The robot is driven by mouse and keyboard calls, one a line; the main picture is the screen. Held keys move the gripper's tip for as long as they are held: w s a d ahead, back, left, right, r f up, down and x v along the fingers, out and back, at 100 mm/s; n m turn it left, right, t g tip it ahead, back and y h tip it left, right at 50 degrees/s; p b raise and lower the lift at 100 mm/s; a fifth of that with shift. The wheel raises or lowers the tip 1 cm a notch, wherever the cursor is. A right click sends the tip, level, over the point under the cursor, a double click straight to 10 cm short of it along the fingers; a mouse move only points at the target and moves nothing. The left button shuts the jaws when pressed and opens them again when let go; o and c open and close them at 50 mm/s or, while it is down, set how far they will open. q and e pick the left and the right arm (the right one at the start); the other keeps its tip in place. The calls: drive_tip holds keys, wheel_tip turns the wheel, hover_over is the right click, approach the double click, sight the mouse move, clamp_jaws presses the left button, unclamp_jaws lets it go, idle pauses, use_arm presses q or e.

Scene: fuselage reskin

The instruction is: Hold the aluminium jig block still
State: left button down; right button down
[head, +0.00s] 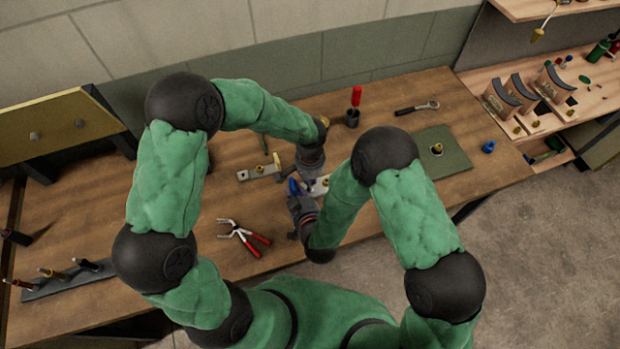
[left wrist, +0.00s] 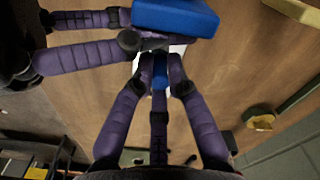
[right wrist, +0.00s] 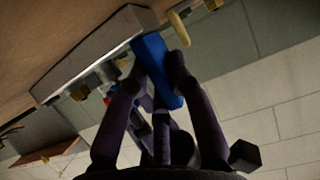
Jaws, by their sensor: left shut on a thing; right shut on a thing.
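A pale metal block (head: 320,186), which looks like the aluminium jig block, lies on the bench between my grippers and is largely hidden. My left gripper (head: 308,178) points down over it. In the left wrist view its fingers (left wrist: 160,62) are closed around a small blue piece (left wrist: 160,76), with a pale surface (left wrist: 177,49) just beyond. My right gripper (head: 297,198) is shut on a blue block (right wrist: 158,68). That block's far end meets a long grey bar (right wrist: 85,53) in the right wrist view; I cannot tell whether they are joined.
A metal strip with a brass fitting (head: 259,170) lies left of my grippers. Red-handled pliers (head: 243,237) lie in front. A red-handled tool in a dark cup (head: 353,108), a wrench (head: 417,108) and a green mat (head: 452,165) are farther right.

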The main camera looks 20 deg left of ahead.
use_arm(q)
drive_tip(key=shift+f, duration=0.15)
drive_tip(key=c, duration=1.2)
unclamp_jaws()
drive_tip(key=shift+o, duration=0.2)
drive_tip(key=shift+r, duration=2.45)
use_arm(e)
drive_tip(key=c, duration=1)
unclamp_jaws()
drive_tip(key=shift+c, duration=0.2)
